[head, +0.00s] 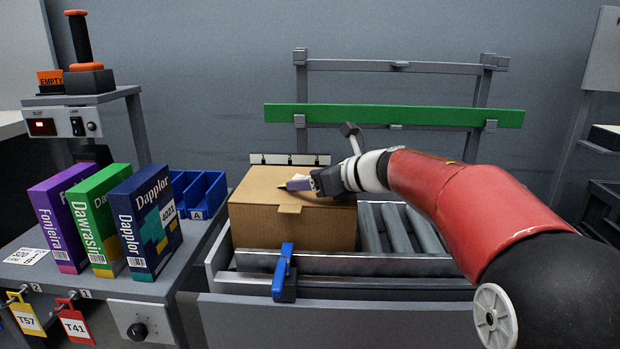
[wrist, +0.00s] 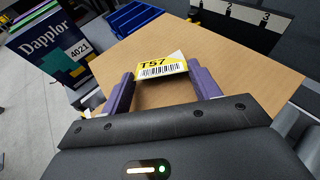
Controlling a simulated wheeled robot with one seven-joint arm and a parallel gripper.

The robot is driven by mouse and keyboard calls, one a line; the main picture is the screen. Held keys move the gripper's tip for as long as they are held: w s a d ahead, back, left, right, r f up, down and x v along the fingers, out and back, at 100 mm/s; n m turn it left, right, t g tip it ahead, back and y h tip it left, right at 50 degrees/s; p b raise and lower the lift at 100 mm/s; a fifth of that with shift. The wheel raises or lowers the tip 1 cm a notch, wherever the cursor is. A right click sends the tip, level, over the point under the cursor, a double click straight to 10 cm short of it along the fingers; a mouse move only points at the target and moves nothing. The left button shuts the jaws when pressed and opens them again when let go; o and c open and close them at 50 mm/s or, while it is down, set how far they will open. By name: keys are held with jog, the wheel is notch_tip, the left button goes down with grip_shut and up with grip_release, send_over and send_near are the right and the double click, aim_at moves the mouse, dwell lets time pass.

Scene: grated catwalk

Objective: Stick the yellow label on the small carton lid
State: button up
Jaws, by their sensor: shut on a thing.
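The small carton (head: 285,225) is a closed brown cardboard box on a roller conveyor. Its flat lid fills much of the wrist view (wrist: 225,60). My gripper (head: 290,186) is over the lid, coming in from the right. In the wrist view my gripper (wrist: 163,82) has its purple fingers shut on a yellow and white label (wrist: 160,66) printed "T57" with a barcode.
Several product boxes (head: 105,220) stand on the left bench, with hanging T57 (head: 26,318) and T41 (head: 75,325) tags in front. A blue clamp (head: 284,270) is at the conveyor's front rail. A green bar (head: 390,116) crosses behind. Bare rollers (head: 395,228) lie right of the carton.

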jog(key=shift+f, duration=0.1)
jog(key=o, duration=1)
jog(key=shift+v, duration=4.05)
notch_tip(320, 180, up, 6)
jog(key=p, duration=0.4)
jog(key=shift+p, duration=0.4)
